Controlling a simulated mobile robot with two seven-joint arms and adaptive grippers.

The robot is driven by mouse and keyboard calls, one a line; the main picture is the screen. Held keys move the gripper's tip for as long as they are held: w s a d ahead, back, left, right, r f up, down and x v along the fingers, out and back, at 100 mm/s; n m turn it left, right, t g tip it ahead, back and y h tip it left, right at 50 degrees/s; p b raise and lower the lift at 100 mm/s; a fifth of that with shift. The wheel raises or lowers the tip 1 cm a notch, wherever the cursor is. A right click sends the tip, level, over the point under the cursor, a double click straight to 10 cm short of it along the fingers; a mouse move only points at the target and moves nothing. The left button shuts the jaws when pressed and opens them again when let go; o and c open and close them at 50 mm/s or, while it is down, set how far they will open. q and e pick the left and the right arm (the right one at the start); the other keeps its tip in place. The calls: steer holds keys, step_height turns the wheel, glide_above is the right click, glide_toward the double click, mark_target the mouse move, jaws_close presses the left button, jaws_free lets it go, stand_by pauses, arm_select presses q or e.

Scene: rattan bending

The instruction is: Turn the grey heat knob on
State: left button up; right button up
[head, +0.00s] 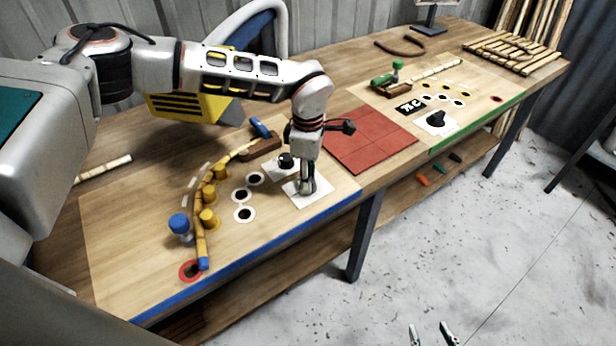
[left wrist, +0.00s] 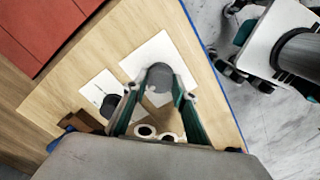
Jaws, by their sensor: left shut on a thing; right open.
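The grey heat knob (left wrist: 160,77) sits on a white plate (head: 314,197) near the blue front edge of the left board. In the left wrist view it lies between the two fingers of my left gripper (left wrist: 157,92), which is shut on it from above. In the head view my left gripper (head: 306,186) points straight down at this plate and hides most of the knob. The knob's turn mark cannot be made out. My right gripper (head: 432,335) is open and empty, with only its fingertips showing at the bottom of the head view, over the floor.
A second white plate with a black knob (head: 286,160) is just behind left of my left gripper. White-ringed holes (head: 242,195) and a bent rattan piece among yellow pegs (head: 209,193) lie to the left. A red mat (head: 370,138) is to the right.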

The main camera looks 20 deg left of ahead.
arm_select(q)
steer(key=o, duration=1.1)
step_height(320, 180, up, 12)
stand_by(0.5)
